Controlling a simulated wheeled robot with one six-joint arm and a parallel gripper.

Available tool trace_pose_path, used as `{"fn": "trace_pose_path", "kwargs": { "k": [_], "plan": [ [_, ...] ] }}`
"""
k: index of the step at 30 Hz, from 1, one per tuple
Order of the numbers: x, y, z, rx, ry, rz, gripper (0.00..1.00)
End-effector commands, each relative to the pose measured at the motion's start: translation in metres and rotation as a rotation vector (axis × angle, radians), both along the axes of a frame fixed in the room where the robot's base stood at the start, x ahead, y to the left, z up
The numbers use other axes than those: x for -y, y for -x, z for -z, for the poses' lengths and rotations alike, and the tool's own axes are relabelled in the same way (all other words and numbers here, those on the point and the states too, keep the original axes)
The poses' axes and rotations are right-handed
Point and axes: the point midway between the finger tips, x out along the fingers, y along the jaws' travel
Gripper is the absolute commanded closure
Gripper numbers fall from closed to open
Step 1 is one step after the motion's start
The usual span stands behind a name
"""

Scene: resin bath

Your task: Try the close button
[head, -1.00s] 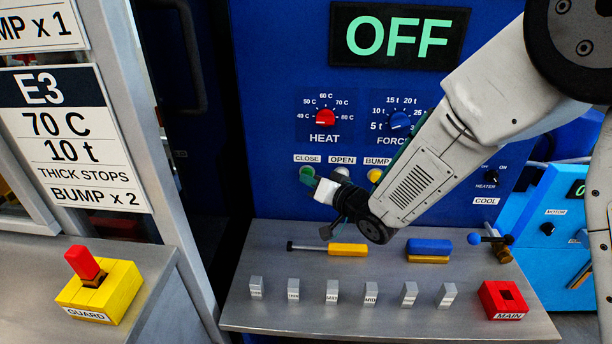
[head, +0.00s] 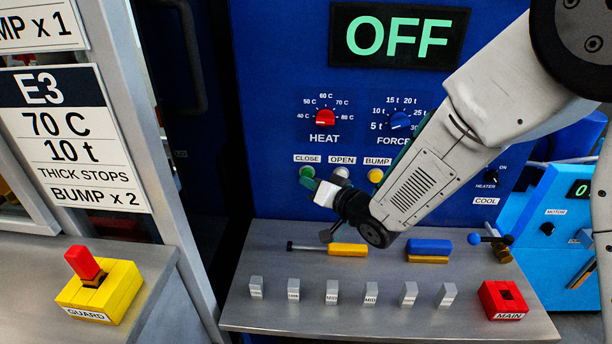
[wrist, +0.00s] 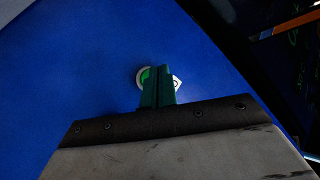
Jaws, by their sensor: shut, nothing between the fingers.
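The green CLOSE button (head: 307,172) sits under its label on the blue panel, left of the OPEN and BUMP buttons. My gripper (head: 310,183) is shut and empty, its green fingertips just below and in front of the CLOSE button. In the wrist view the shut fingers (wrist: 158,72) overlap the green button (wrist: 144,77), hiding its right part. I cannot tell whether the tips touch it. The display (head: 400,37) above reads OFF.
The white OPEN button (head: 342,172) and yellow BUMP button (head: 375,176) are close on the right. The shelf below holds a yellow-handled tool (head: 347,249), a blue block (head: 429,246), several grey labelled blocks and a red MAIN block (head: 503,299). A yellow GUARD box (head: 99,291) stands at left.

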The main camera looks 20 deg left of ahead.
Motion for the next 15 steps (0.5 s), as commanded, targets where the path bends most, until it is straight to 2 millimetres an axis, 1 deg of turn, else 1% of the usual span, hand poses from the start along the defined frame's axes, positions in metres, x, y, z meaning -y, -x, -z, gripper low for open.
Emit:
{"fn": "trace_pose_path", "kwargs": {
  "k": [3,11,15],
  "plan": [
    [0.0008,0.0039,-0.0002,0.0,-0.001,-0.001,1.0],
    [0.0007,0.0045,-0.0001,0.0,-0.001,-0.001,1.0],
    [0.0023,0.0122,-0.0002,-0.001,-0.002,-0.001,1.0]
  ]
}}
